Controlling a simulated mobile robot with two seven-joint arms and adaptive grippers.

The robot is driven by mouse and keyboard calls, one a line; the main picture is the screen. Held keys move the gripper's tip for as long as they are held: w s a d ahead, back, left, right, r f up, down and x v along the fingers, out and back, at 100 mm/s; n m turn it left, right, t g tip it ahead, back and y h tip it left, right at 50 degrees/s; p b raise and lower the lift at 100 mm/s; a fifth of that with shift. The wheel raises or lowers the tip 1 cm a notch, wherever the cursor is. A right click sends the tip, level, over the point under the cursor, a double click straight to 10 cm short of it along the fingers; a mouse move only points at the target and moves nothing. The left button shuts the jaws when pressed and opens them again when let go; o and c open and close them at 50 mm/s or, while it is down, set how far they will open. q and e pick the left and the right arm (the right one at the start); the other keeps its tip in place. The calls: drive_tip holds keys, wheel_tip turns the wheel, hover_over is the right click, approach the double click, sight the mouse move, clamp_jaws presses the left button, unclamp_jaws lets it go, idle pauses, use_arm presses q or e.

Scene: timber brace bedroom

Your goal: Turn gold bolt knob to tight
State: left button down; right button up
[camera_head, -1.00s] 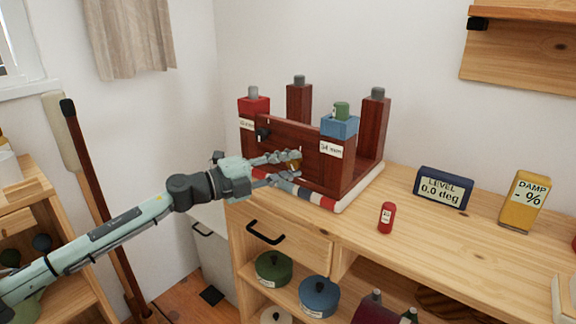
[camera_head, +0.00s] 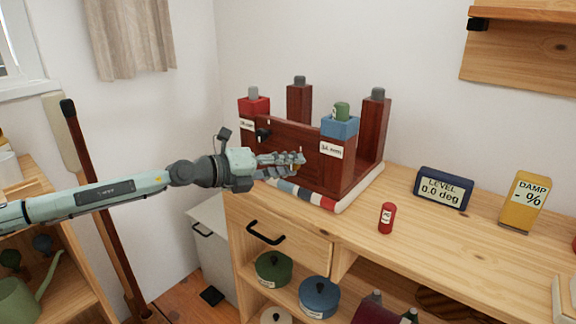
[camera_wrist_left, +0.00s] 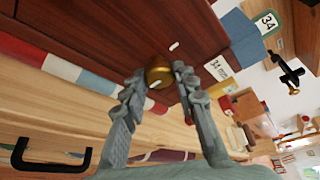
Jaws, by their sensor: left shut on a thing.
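The gold bolt knob (camera_wrist_left: 159,72) sits on the front of the dark red wooden frame (camera_head: 285,142), on its lower board. In the left wrist view the knob lies between the fingertips of my left gripper (camera_wrist_left: 163,80), which is shut on it. In the head view the left gripper (camera_head: 299,162) reaches the frame's front from the left, and its fingers mostly hide the knob. A white mark shows on the board just above the knob in the wrist view. My right gripper is not in view.
The frame stands on a white base with a striped edge (camera_head: 302,193) on the wooden bench. A small red bottle (camera_head: 386,217), a LEVEL display reading 0.0 deg (camera_head: 443,188) and a yellow DAMP display (camera_head: 525,201) stand to the right. A drawer handle (camera_head: 265,233) is below.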

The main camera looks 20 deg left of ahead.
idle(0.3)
use_arm(q)
drive_tip(key=c, duration=1.2)
unclamp_jaws()
drive_tip(key=v, duration=1.2)
drive_tip(key=shift+w, duration=0.1)
